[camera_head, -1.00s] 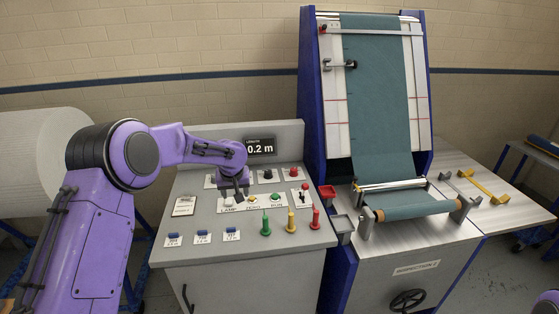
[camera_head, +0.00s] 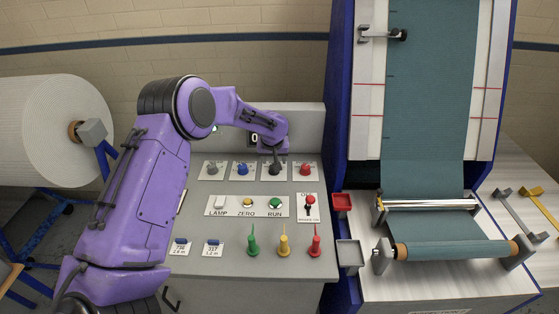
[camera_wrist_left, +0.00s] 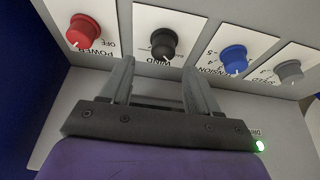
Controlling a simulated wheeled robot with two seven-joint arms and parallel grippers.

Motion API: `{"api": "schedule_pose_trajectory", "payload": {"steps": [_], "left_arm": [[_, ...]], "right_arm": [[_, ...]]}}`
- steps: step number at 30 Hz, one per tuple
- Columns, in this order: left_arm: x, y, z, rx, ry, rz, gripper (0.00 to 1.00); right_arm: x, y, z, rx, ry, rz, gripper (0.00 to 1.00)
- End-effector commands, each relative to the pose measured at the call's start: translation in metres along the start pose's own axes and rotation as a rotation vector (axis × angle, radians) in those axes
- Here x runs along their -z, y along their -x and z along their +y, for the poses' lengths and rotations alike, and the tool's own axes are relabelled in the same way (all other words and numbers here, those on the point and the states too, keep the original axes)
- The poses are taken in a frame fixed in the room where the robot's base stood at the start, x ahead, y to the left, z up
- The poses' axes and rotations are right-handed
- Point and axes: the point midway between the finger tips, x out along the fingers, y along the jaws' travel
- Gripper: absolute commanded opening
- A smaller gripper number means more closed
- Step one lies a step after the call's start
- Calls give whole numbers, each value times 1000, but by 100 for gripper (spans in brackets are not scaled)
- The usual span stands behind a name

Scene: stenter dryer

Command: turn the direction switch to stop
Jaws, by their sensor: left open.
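The black knob labelled WIND (camera_wrist_left: 163,42) sits on a white plate between the red POWER knob (camera_wrist_left: 83,30) and the blue TENSION knob (camera_wrist_left: 234,58). It appears to be the direction switch, but its position names are not readable. My left gripper (camera_wrist_left: 157,68) is open, its two fingers spread either side of the black knob's line, with the knob just past the tips. No contact is visible. In the head view my left gripper (camera_head: 277,156) is over the panel's back row and largely hides that knob. My right gripper is not in view.
The sloped panel also carries a grey knob (camera_head: 211,170), a push-button strip (camera_head: 246,207), a small red switch (camera_head: 309,203) and upright green (camera_head: 253,243), yellow (camera_head: 285,244) and red (camera_head: 316,243) handles. A fabric machine (camera_head: 345,130) stands close on the right.

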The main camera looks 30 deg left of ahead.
Motion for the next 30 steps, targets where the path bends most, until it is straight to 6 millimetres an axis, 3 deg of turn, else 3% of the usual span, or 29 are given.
{"api": "schedule_pose_trajectory", "payload": {"steps": [3,7,11,18,24,30], "left_arm": [[4,-30,1,8,1,-8,61],[8,-56,6,12,-3,-15,61],[8,-68,8,14,-4,-18,61],[9,-70,8,14,-4,-18,61],[9,-70,7,16,-3,-18,5],[10,-70,7,14,-8,-17,5]], "right_arm": [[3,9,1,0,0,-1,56],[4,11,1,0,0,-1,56],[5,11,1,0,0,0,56],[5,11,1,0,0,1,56],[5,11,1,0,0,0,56],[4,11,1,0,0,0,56]]}}
